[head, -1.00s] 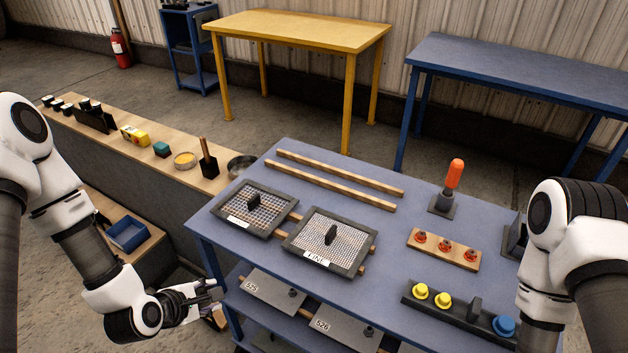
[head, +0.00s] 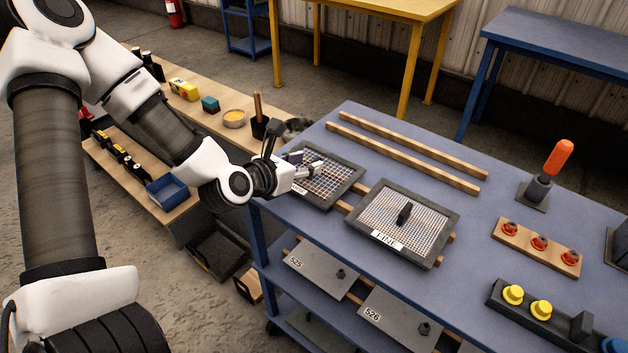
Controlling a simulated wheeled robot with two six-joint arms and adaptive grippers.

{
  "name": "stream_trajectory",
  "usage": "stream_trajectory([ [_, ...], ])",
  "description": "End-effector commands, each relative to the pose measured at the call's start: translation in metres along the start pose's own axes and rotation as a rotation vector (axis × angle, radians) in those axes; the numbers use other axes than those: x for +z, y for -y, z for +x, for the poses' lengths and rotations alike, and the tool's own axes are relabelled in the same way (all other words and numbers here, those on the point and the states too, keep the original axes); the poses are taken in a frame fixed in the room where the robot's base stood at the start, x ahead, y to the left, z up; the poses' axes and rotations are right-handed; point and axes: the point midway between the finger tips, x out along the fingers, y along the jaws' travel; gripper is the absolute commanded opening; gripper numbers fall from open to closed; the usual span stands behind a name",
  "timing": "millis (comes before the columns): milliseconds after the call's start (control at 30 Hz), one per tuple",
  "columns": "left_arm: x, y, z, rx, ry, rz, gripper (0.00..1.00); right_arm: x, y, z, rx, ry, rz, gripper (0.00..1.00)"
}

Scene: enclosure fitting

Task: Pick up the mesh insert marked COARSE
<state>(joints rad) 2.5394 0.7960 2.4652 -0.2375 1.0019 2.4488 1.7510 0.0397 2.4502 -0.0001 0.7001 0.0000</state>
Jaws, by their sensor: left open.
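The left mesh insert (head: 336,186) is a dark square frame with a coarser wire grid, lying on wooden strips on the blue table. Its white label is mostly hidden by my gripper and cannot be read. My left gripper (head: 307,163) is open and over this insert's left part, its fingers pointing right. The insert's centre handle is not clearly visible behind the fingers; I cannot tell whether they touch it. The other mesh insert (head: 427,226), labelled FINE, lies to the right with a finer mesh and a black upright handle. My right gripper is out of view.
Two bare wooden rails (head: 408,150) lie at the table's back. An orange-handled tool (head: 558,157), a block with red knobs (head: 538,246) and a bar with yellow knobs (head: 540,309) stand at right. Plates marked 525 (head: 318,268) and 526 (head: 398,317) lie on the shelf below.

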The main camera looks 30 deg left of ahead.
Motion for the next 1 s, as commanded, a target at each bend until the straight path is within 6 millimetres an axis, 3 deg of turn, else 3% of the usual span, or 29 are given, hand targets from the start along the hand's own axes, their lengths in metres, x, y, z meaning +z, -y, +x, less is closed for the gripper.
stream_trajectory([
  [33, -0.009, 0.0, 0.013, 0.001, 0.0, 0.011, 0.42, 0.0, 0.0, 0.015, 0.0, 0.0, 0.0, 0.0],
  [167, -0.007, 0.0, 0.033, 0.001, 0.001, 0.008, 0.42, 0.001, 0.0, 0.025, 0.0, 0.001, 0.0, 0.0],
  [400, -0.003, 0.0, 0.037, 0.0, 0.0, 0.001, 0.42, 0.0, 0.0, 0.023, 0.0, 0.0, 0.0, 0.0],
  [433, -0.003, 0.0, 0.037, 0.0, 0.0, 0.001, 0.38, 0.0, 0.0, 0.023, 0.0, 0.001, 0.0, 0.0],
  [533, -0.003, 0.0, 0.037, 0.0, 0.0, 0.001, 0.03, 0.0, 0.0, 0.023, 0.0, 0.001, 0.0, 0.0],
  [567, -0.003, 0.0, 0.037, 0.0, 0.0, 0.001, 0.0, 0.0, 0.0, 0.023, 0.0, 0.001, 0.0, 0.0],
  [1000, -0.001, -0.001, 0.035, 0.001, -0.001, 0.001, 0.0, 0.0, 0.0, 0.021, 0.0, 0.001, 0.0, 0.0],
])
